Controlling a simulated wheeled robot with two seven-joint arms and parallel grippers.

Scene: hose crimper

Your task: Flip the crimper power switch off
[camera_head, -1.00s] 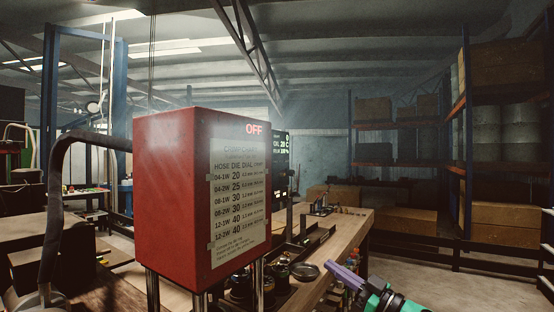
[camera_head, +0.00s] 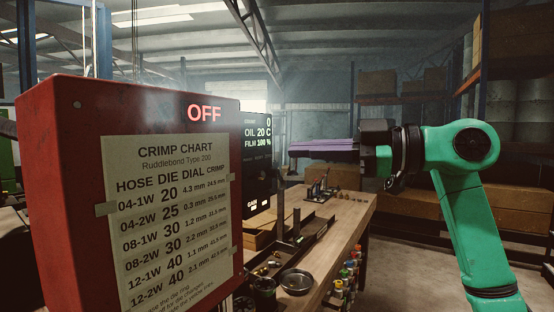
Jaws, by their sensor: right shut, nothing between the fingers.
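The crimper (camera_head: 70,150) is a large red box filling the left of the head view. Red-lit letters "OFF" (camera_head: 204,113) show on its face above a paper crimp chart (camera_head: 170,215). A dark display (camera_head: 257,145) behind its right edge reads oil 20 C and film 100 %. The power switch itself cannot be made out. My right gripper (camera_head: 292,149) is raised at the right of the crimper, its purple fingers pointing left toward the display's edge. The fingers are shut and empty; whether they touch anything cannot be told. My left gripper is not in view.
A wooden workbench (camera_head: 345,215) runs behind the crimper, with a round metal dish (camera_head: 296,281) and dark trays on it. Several coloured bottles (camera_head: 347,272) hang at its side. Shelving with boxes (camera_head: 377,83) stands at the back. Floor at the right is clear.

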